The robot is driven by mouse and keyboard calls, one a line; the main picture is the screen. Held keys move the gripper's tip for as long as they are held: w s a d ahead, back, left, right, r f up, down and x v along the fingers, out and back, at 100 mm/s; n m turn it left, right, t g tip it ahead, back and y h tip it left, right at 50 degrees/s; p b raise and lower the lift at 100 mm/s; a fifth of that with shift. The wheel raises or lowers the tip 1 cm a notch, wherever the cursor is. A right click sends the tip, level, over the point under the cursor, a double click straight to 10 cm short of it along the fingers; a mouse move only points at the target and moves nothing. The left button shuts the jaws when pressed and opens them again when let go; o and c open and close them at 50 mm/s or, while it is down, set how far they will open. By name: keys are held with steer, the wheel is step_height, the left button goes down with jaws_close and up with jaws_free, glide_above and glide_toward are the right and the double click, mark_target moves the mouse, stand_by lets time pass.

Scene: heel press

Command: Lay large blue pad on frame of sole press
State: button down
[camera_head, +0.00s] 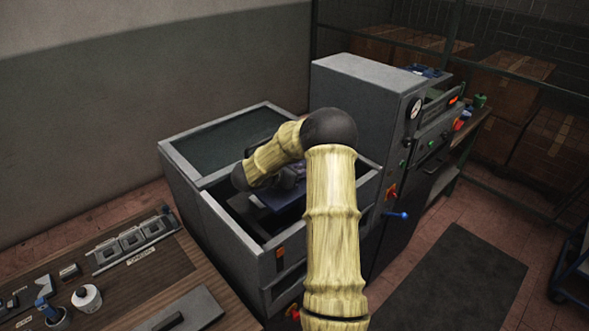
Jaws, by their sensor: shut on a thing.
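The sole press (188,199) is a grey box-shaped machine in the middle of the view, with a dark flat panel at the back of its top and an open, dark recess at the front. A dark blue pad (271,201) shows over this recess, partly hidden by my arm. My gripper (287,183) is dark and reaches down from my yellow-sleeved arm onto the pad; it is shut on the blue pad. My arm hides its fingertips and the pad's right side. I cannot tell whether the pad touches the frame.
A tall grey cabinet (359,82) with a gauge and buttons stands right behind the press. A wooden bench (150,277) at front left holds a labelled rack (133,240), a white jar (87,298) and a grey plate (183,312). A dark mat (450,285) lies on open floor at right.

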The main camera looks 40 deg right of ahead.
steer(key=shift+s+f, duration=0.1)
steer(key=shift+f, duration=0.1)
steer(key=shift+f, duration=0.15)
steer(key=shift+f+b, duration=0.8)
steer(key=shift+f, duration=1.65)
steer(key=shift+f+b, duration=2.8)
steer(key=shift+b, duration=0.55)
steer(key=shift+a, duration=0.1)
steer(key=shift+f+b, duration=0.55)
steer(key=shift+b, duration=0.15)
steer(key=shift+f, duration=0.1)
